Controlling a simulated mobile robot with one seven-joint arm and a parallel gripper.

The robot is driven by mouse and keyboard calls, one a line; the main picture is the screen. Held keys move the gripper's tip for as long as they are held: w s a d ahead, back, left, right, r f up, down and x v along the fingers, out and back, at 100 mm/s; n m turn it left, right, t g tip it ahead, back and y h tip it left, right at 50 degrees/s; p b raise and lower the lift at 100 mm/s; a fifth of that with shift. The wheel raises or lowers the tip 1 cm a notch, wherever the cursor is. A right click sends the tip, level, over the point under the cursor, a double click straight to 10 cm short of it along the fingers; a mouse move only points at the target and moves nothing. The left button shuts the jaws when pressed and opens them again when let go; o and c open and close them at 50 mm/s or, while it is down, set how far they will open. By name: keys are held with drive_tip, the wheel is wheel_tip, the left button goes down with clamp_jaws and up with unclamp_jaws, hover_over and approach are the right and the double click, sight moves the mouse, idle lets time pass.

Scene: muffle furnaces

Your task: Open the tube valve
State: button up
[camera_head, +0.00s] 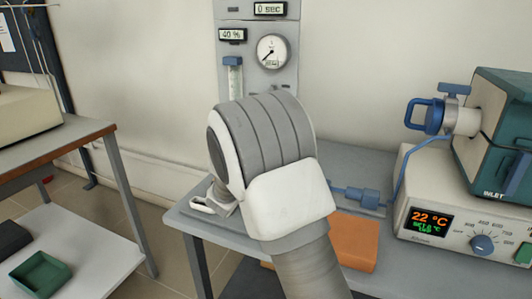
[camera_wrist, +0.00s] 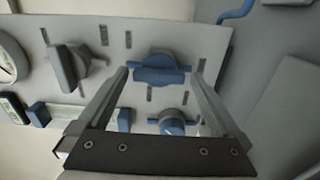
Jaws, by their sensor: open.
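In the wrist view, my gripper (camera_wrist: 158,73) is open and empty, its two fingers pointing at the grey panel (camera_wrist: 112,32). A blue valve handle (camera_wrist: 160,75) appears between the fingertips, lying crosswise from one finger toward the other. I cannot tell whether the fingers touch it. A blue knob (camera_wrist: 172,126) sits lower between the fingers, and a grey-blue lever handle (camera_wrist: 68,68) is left of the left finger. No label shows which one is the tube valve. In the head view, my arm hides the lower panel and the gripper's fingers.
The panel in the head view carries a round gauge (camera_head: 272,51) and a flow tube (camera_head: 234,78). A furnace (camera_head: 450,225) reading 22 °C stands on the bench at right, with a blue handle (camera_head: 425,115) above. An orange block (camera_head: 354,241) and a blue tube fitting (camera_head: 357,197) are beside my arm.

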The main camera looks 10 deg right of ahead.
drive_tip(key=p+v, duration=0.2)
drive_tip(key=v, duration=1.4)
drive_tip(key=shift+s+a+p, duration=0.2)
drive_tip(key=shift+s+p, duration=0.1)
